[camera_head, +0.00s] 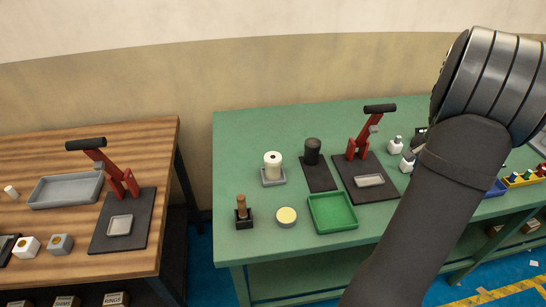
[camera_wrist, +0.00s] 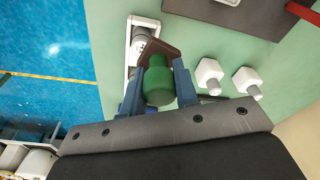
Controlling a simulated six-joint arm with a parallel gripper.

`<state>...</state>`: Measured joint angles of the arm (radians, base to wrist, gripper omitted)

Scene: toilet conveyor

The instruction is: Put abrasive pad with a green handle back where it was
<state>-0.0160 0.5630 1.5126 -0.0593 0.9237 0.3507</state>
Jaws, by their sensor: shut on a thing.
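In the wrist view, my gripper (camera_wrist: 157,78) is shut on the green handle (camera_wrist: 158,84) of the abrasive pad. The pad's brown part (camera_wrist: 162,50) shows just beyond the handle. It overlaps the edge of a white holder (camera_wrist: 130,66) with a grey object inside, on the green table. I cannot tell whether the pad touches the holder or the table. In the head view, my arm hides the gripper and the pad.
Two white bottles (camera_wrist: 208,73) (camera_wrist: 246,80) stand right of my gripper in the wrist view. On the green table (camera_head: 240,135), a red-levered press (camera_head: 363,140), a green tray (camera_head: 333,226) and a white roll (camera_head: 273,160) stand left of my arm. A wooden table (camera_head: 150,165) is farther left.

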